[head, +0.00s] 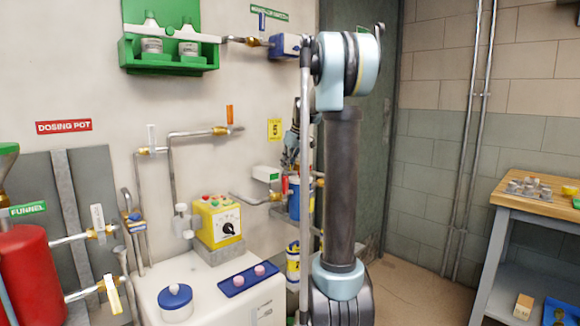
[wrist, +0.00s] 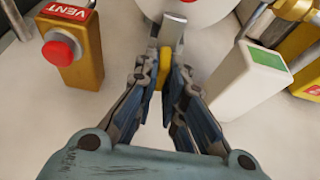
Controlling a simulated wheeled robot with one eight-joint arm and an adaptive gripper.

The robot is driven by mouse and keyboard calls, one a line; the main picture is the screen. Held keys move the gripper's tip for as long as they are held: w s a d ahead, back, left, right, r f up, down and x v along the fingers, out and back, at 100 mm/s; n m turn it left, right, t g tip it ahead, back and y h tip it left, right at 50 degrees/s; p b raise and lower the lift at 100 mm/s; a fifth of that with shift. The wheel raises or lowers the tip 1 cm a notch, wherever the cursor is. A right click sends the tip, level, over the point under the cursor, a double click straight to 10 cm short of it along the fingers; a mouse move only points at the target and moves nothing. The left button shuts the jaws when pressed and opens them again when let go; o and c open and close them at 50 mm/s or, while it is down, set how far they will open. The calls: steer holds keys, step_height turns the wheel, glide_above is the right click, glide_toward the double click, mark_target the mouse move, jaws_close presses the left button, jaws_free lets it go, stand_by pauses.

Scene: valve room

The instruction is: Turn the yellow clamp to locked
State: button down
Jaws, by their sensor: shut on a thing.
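My gripper (wrist: 163,75) is shut on a small yellow piece in the wrist view, which I take to be the yellow clamp (wrist: 164,66). A grey metal part (wrist: 172,30) rises just beyond it, against a round white surface (wrist: 190,8). The fingers hide most of the yellow piece, so I cannot tell its turn position. In the head view my gripper (head: 290,152) is near the wall, partly behind my own arm. The clamp cannot be made out there.
In the wrist view, a brass-coloured block with a red button (wrist: 62,52) and VENT label stands left. A white block with a green label (wrist: 255,75) stands close right. The head view shows a yellow control box (head: 218,221), wall pipes and a wooden-topped bench (head: 530,190).

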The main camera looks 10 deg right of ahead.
steer(key=shift+d, duration=0.15)
steer(key=c, duration=1.7)
jaws_free()
steer(key=v, duration=1.2)
steer(key=shift+f, duration=0.1)
